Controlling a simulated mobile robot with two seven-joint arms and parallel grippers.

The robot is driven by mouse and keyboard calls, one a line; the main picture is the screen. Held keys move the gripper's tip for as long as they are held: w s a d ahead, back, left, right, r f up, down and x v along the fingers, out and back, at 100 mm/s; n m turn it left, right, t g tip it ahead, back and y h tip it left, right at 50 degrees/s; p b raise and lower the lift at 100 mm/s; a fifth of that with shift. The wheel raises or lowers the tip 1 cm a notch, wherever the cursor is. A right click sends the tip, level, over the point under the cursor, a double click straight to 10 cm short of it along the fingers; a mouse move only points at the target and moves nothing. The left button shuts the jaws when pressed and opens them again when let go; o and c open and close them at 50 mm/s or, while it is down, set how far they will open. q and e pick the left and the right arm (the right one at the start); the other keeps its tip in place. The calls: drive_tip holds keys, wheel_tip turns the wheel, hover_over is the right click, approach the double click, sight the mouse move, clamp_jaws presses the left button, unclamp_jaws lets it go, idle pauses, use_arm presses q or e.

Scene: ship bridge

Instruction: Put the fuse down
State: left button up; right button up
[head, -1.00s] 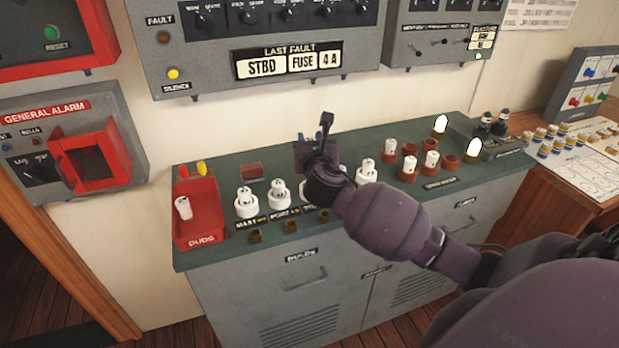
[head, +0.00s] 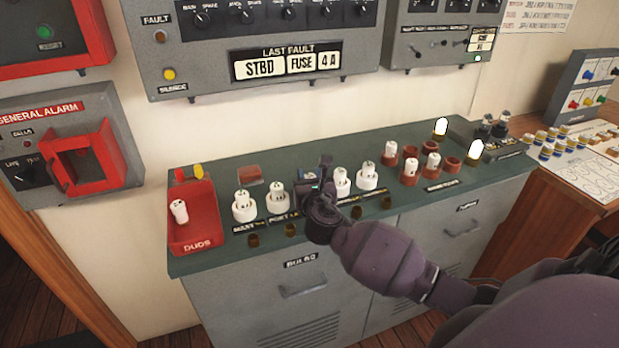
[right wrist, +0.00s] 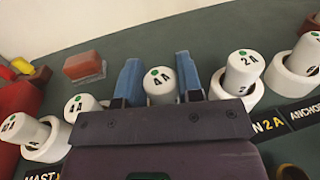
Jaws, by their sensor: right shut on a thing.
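My right gripper (head: 314,178) is low over the row of white fuse holders on the green cabinet top, at the middle place of the row. In the right wrist view its two blue fingers (right wrist: 160,80) are shut on a white fuse (right wrist: 161,82) marked 4 A with a green dot. The fuse looks upright. Its lower end is hidden by the gripper, so I cannot tell whether it is seated in a holder. White holders with fuses (head: 277,199) stand to the left, and others (head: 367,176) to the right. My left gripper is not in view.
A red DUDS tray (head: 205,225) with one white fuse (head: 179,211) is at the left end. Red-brown cups (head: 452,163), some holding fuses, stand to the right. Two lit bulbs (head: 475,149) are beyond them. A fault panel (head: 200,70) hangs above. Small brass sockets (head: 253,240) line the front.

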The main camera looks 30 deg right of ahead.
drive_tip(key=shift+f, duration=0.3)
drive_tip(key=o, duration=0.9)
